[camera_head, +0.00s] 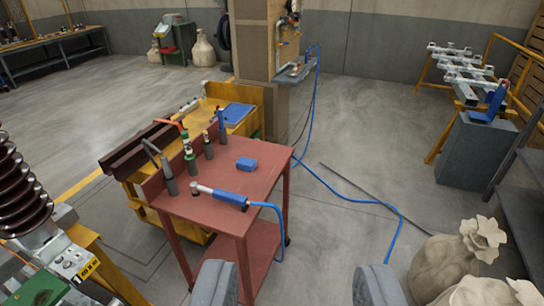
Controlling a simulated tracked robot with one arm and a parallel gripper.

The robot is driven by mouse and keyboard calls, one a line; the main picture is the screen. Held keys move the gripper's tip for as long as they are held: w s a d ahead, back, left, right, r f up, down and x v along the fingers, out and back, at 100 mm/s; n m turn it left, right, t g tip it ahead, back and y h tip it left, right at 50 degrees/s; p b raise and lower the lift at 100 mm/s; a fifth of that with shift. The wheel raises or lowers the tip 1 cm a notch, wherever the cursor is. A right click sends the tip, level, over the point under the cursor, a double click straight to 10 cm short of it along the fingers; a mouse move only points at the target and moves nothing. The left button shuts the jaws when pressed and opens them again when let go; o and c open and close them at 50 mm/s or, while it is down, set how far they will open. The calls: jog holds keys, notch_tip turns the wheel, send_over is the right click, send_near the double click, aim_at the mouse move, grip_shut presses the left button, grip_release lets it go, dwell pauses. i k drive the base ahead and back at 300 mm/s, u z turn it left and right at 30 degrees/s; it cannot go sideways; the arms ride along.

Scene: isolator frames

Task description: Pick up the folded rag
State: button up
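A small folded blue rag (246,163) lies on the top of a red cart (262,180), toward its back middle. My gripper (295,287) shows at the bottom edge as two grey fingers set wide apart. It is open, with nothing between the fingers. The rag is ahead of the gripper, slightly to the left in the picture, and apart from it. Nothing covers the rag.
A blue air tool (225,195) with a hose lies in front of the rag. Several upright tools stand along the cart's left edge. A pillar (258,45) rises behind. Sacks (450,262) stand at lower right, a ribbed insulator (20,195) at left. Floor right of the cart carries a hose.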

aim_at(248, 164)
jog(key=z, duration=0.4)
jog(key=i, duration=2.95)
jog(key=u, duration=0.55)
